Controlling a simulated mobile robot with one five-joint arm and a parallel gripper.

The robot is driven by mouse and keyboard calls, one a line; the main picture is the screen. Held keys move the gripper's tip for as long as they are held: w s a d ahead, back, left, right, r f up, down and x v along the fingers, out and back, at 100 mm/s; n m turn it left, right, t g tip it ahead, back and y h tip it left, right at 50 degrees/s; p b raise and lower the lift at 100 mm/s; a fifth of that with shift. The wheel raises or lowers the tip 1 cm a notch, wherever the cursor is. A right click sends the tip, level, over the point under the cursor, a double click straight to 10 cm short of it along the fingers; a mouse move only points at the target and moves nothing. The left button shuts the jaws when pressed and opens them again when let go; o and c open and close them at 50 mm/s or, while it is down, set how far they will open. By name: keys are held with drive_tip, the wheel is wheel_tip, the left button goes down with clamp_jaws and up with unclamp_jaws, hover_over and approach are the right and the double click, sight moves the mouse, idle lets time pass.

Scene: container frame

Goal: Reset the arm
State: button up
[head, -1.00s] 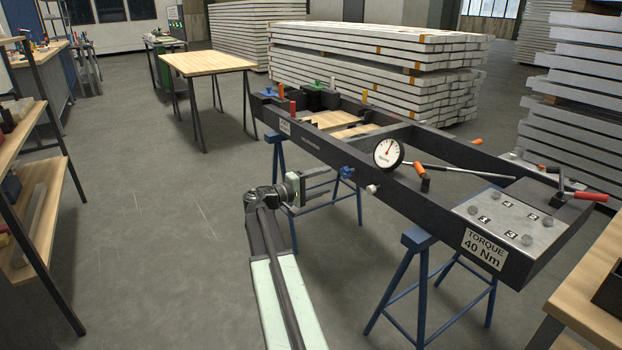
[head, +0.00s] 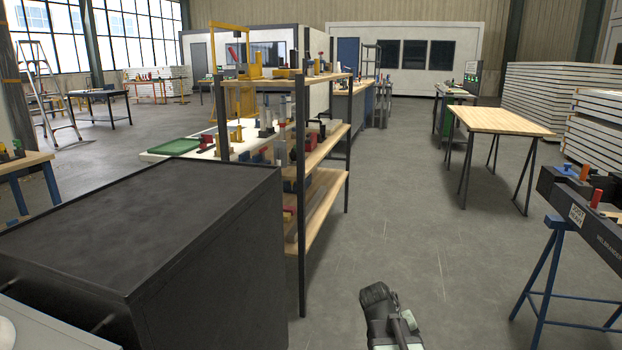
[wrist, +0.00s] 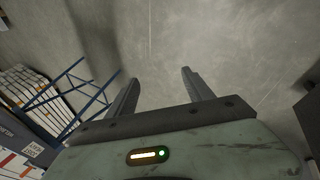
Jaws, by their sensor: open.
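My gripper (wrist: 158,90) shows in the wrist view with its two dark fingers spread apart. Nothing is between them, and bare grey floor lies beyond. In the head view only part of my arm shows at the bottom, right of centre, above open floor; the fingers cannot be made out there. The dark container frame (head: 593,212) on blue trestles stands at the right edge of the head view, apart from my arm. In the wrist view blue trestle legs (wrist: 72,92) show at the left.
A large black cabinet (head: 150,225) fills the lower left. A shelf unit (head: 325,145) with tools stands behind it. A wooden table (head: 503,121) is at the right rear, near stacked pale panels (head: 560,95). Open floor (head: 410,200) lies between shelf and table.

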drive_tip(key=s+a+f+g+y, duration=0.1)
drive_tip(key=s+a+y, duration=0.2)
drive_tip(key=a, duration=0.3)
drive_tip(key=s+a+f+y, duration=0.2)
drive_tip(key=s+a, duration=0.1)
drive_tip(key=a, duration=0.2)
wheel_tip(320, 180, up, 35)
drive_tip(key=a+p, duration=0.1)
drive_tip(key=p, duration=3.4)
drive_tip(key=shift+w+a+r+y, duration=0.15)
drive_tip(key=shift+w+y, duration=0.05)
drive_tip(key=shift+y, duration=0.1)
